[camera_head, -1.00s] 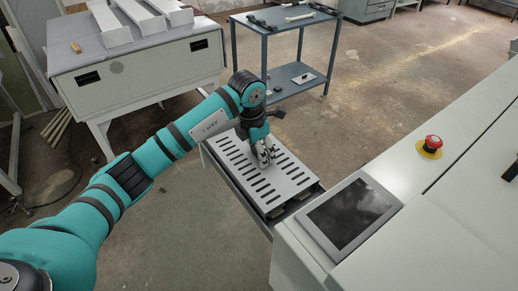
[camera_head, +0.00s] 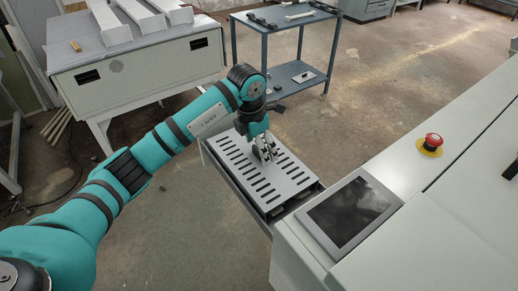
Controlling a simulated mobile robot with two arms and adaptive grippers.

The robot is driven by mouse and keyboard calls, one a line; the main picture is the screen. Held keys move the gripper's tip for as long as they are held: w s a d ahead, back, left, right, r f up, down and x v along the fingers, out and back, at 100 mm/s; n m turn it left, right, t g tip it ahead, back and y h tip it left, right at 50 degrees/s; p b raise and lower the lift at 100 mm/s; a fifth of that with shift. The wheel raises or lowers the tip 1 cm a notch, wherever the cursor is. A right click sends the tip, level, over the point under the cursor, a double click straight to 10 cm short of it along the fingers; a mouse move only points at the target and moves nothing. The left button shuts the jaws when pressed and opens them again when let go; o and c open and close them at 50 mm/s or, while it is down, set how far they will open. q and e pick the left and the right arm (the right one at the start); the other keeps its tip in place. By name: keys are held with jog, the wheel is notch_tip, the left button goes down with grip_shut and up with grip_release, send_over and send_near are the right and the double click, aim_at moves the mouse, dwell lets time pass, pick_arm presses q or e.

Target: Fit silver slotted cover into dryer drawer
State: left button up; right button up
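The silver slotted cover (camera_head: 285,180) is a flat metal plate with rows of dark slots. It lies over the pulled-out dryer drawer (camera_head: 232,178), lengthwise along it, and looks nearly level. From this view I cannot tell whether it is fully seated between the drawer's walls. My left gripper (camera_head: 265,156) points down at the middle of the cover, with its fingertips at or just above the surface. The fingers are small and partly overlap, so their opening and any grip on the cover are unclear. My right gripper is out of view.
The machine body (camera_head: 450,215) with a dark touchscreen (camera_head: 350,212) and a red emergency button (camera_head: 433,141) stands on the right. A blue-grey cart (camera_head: 285,75) and a white table (camera_head: 140,75) stand behind. Floor is free left of the drawer.

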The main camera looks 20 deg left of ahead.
aim_at(254, 160)
pick_arm(q)
notch_tip(254, 160, up, 11)
jog(key=s+a+b, duration=0.1)
jog(key=b, duration=0.1)
jog(key=shift+s+f, duration=0.15)
dwell(0.3)
